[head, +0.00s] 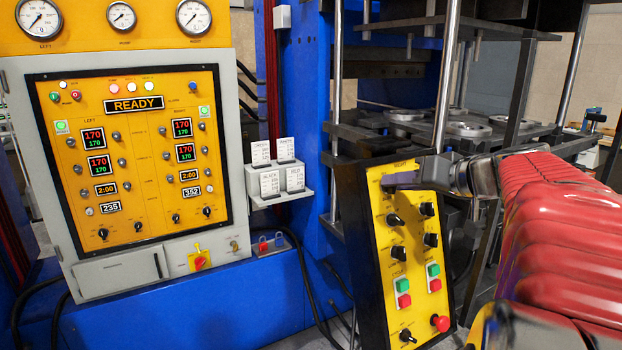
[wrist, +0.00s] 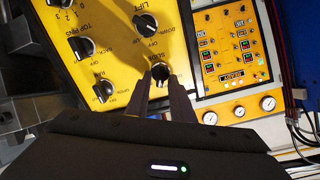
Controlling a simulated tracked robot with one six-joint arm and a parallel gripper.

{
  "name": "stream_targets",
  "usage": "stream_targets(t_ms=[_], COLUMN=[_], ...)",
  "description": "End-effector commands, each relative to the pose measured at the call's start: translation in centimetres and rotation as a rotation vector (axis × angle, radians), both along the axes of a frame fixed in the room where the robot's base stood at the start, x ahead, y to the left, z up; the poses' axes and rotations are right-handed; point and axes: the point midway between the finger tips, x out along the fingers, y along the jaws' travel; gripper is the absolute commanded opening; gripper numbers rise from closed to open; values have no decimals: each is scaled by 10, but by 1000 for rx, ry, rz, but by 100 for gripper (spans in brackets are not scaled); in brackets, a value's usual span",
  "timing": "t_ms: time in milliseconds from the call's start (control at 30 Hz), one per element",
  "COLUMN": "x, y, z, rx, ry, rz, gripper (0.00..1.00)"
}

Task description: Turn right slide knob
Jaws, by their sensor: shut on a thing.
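The right control panel (head: 376,272) is yellow in a black box, with several black knobs. It also fills the upper left of the wrist view (wrist: 112,42), upside down. The slide knob (wrist: 160,69) is small and dark, with lettering beside it that seems to read SLIDE. My gripper (wrist: 160,79) has its two fingers on either side of this knob, shut on it. In the head view my gripper (head: 390,182) lies across the panel's top left and hides the slide knob. Which way the knob points is not clear.
Close by are a lift knob (head: 427,209) and other black knobs (head: 394,220), with green and red buttons (head: 403,284) and a red stop button (head: 441,323) lower down. A larger yellow panel (head: 136,190) reading READY stands left. The press plates (head: 470,130) are behind.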

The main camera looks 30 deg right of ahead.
Motion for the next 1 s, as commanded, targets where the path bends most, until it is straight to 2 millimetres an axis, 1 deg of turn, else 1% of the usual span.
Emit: stream_targets(t_ms=[200, 500, 700, 1000], x=[0, -1, -1, -1], y=[-3, -4, -4, -4], z=[0, -2, -2, -2], rx=[164, 313, 346, 349], ry=[4, 8, 9, 9], rz=[-63, -117, -130, -131], gripper=[0, 0, 0, 0])
